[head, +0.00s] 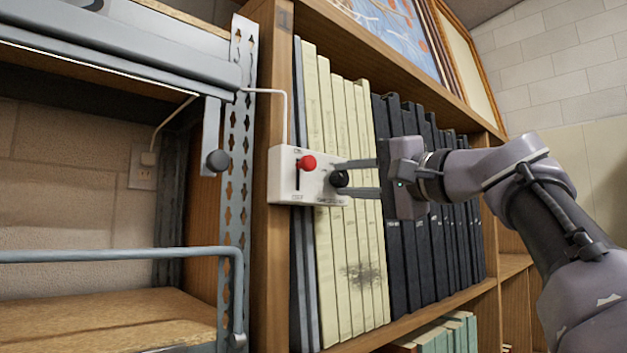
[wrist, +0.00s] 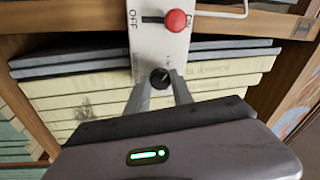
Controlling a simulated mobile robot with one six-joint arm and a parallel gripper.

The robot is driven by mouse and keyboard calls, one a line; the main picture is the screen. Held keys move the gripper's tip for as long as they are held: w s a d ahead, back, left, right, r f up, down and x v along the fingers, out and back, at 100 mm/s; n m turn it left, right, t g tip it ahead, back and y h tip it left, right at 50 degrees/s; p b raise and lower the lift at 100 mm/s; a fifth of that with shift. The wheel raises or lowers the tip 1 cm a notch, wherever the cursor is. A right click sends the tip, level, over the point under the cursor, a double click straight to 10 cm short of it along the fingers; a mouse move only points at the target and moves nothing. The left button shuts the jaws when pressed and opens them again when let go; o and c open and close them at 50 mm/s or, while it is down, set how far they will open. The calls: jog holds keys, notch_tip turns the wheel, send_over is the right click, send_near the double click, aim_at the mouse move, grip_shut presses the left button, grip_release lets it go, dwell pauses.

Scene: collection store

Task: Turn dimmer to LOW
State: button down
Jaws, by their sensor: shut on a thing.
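A white control box (head: 283,187) is fixed to the wooden shelf upright. It carries a red knob (head: 308,163) on a slot and a black round dimmer knob (head: 339,179) to the right of it. The fingers (wrist: 161,82) also flank the knob in the wrist view. The dimmer's markings are too small to read.
Cream binders (head: 345,240) and black binders (head: 425,250) stand on the shelf behind my gripper. A metal rack (head: 236,150) with a dark round knob (head: 217,160) stands left of the box. A white cable (head: 287,110) runs up from the box.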

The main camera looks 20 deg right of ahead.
jog(key=shift+r, duration=0.15)
jog(key=c, duration=1.2)
grip_release()
jog(key=shift+o, duration=0.5)
jog(key=shift+w, duration=0.1)
jog(key=b+v, duration=0.3)
jog(key=v, duration=1.4)
jog(key=shift+s+b, duration=0.2)
jog(key=shift+b, duration=0.2)
jog(key=shift+d, duration=0.1)
